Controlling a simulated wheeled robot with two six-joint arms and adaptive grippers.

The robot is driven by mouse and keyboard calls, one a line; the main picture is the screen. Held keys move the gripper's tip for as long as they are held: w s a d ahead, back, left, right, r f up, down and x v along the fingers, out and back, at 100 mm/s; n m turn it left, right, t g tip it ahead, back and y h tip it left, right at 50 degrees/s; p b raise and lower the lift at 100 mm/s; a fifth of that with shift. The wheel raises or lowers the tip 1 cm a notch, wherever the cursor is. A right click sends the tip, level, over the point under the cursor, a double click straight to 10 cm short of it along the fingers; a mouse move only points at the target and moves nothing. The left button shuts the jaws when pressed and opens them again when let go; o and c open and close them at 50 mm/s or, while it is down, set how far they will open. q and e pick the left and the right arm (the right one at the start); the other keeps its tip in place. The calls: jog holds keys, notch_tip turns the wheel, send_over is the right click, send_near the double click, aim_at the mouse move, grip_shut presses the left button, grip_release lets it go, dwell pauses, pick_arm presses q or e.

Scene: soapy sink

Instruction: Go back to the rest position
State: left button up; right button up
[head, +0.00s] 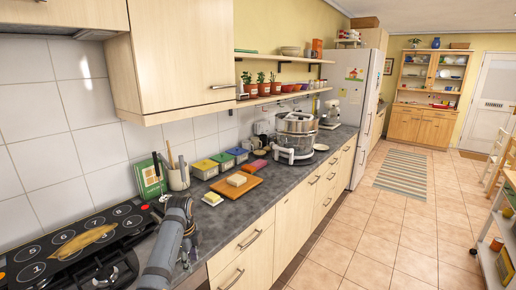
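My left gripper (116,275) is at the bottom left, a dark claw shape over the front part of the black cooktop (30,247). Its fingers look apart with nothing between them. My grey arm (165,250) rises from the bottom edge beside it, in front of the counter.
A trolley (490,245) stands right. The tiled floor between is clear.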

pick_arm(q)
jog(key=s+a+f+n+t, duration=0.1)
jog(key=s+a+f+n, duration=0.1)
jog(key=s+f+n, duration=0.55)
jog(key=s+a+f+n, duration=0.1)
jog(key=s+f+n, duration=0.25)
jog(key=s, duration=0.65)
jog(key=s+d+r+n+t, duration=0.15)
jog(key=s+n, duration=0.25)
jog(key=s, duration=0.4)
jog(key=s+a+r+n+t, duration=0.1)
jog(key=s+r+n, duration=0.25)
jog(key=s, duration=0.45)
notch_tip(320, 180, down, 25)
jog(key=a+g, duration=0.2)
jog(key=s+a+f+g, duration=0.1)
jog(key=s+f, duration=1.7)
jog(key=s, duration=0.2)
jog(key=shift+s+a+f+n+y, duration=0.2)
jog(key=shift+n+y, duration=0.1)
jog(key=shift+n, duration=0.15)
dwell(0.9)
